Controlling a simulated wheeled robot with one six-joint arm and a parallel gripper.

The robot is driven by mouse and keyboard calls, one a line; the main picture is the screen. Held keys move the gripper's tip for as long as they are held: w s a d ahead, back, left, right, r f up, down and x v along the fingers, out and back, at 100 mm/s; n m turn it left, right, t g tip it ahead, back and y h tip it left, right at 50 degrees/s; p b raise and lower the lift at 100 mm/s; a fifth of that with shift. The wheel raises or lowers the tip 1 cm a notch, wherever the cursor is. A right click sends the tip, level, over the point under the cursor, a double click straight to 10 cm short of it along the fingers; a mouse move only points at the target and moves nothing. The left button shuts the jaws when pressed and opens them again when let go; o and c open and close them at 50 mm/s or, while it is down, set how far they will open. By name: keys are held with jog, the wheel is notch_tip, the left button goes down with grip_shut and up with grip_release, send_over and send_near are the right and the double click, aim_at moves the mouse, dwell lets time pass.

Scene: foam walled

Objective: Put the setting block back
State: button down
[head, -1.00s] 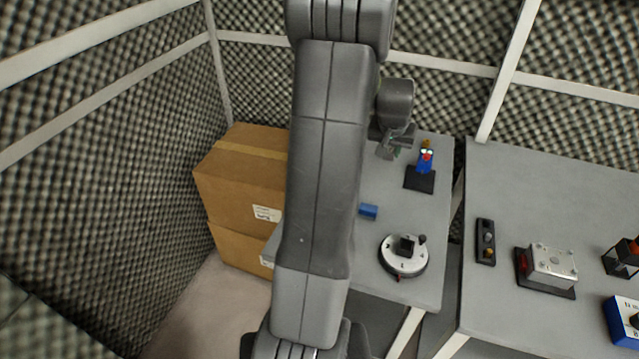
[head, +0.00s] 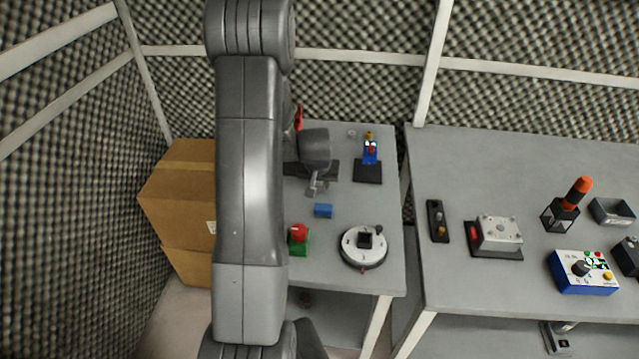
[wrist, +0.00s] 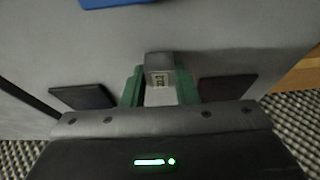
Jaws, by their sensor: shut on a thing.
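My gripper (head: 314,188) hangs over the left table, just behind the blue block (head: 323,210) in the head view. In the wrist view its green-sided fingers (wrist: 160,90) are shut on a small grey block with a pale printed label (wrist: 160,72); I take this for the setting block. It is too small to make out in the head view. The blue block lies on the table and shows at the top edge of the wrist view (wrist: 112,2). Bare grey table top shows beyond the held block.
A white round dial (head: 351,255) and a red-and-green button (head: 299,240) stand nearer the front. A blue figure on a black base (head: 367,172) stands behind right. The right table (head: 450,280) carries several devices. Cardboard boxes (head: 180,200) stand at left.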

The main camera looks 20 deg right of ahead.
jog(key=shift+f, duration=0.5)
jog(key=shift+f, duration=0.1)
jog(key=shift+f, duration=0.15)
jog(key=c, duration=1.1)
grip_release()
jog(key=shift+r, duration=0.45)
jog(key=b+v, duration=0.1)
jog(key=v, duration=1)
jog(key=shift+s+a+r, duration=0.1)
jog(key=shift+s+r, duration=0.1)
jog(key=shift+r, duration=0.05)
